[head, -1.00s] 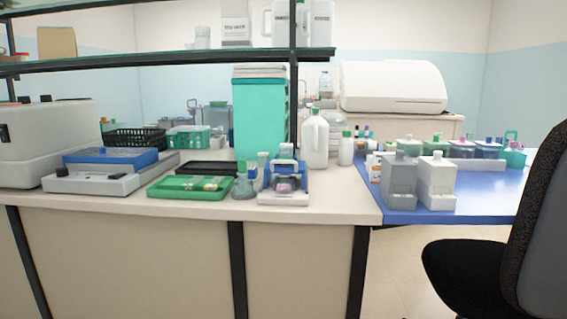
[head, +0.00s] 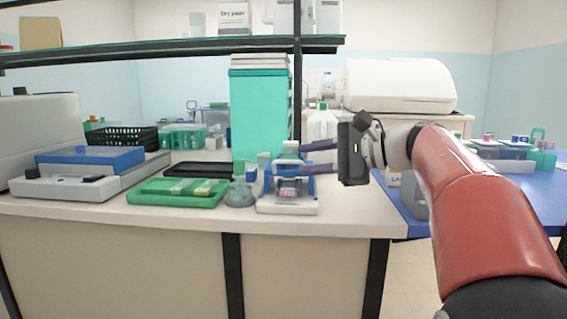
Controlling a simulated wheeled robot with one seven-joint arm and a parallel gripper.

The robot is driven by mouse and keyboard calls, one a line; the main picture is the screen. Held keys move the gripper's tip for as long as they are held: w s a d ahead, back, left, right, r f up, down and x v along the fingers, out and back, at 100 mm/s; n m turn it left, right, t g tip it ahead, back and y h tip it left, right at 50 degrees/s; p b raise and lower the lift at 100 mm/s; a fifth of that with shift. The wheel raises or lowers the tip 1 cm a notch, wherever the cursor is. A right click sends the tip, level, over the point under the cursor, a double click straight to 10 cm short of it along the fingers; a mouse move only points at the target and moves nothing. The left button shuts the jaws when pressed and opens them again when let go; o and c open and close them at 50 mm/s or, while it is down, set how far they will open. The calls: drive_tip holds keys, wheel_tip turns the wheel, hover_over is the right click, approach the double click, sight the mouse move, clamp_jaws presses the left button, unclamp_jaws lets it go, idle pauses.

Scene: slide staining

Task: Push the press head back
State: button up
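The press (head: 288,207) stands at the front of the bench, right of the green tray. The fingers partly hide the press head.
A tall teal box (head: 257,110) and a white jug (head: 322,124) stand behind. A dark shelf (head: 170,47) spans above. The bench front right of the press is clear.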

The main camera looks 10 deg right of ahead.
sight(291, 161)
drive_tip(key=x, duration=0.6)
drive_tip(key=shift+s, duration=0.1)
clamp_jaws()
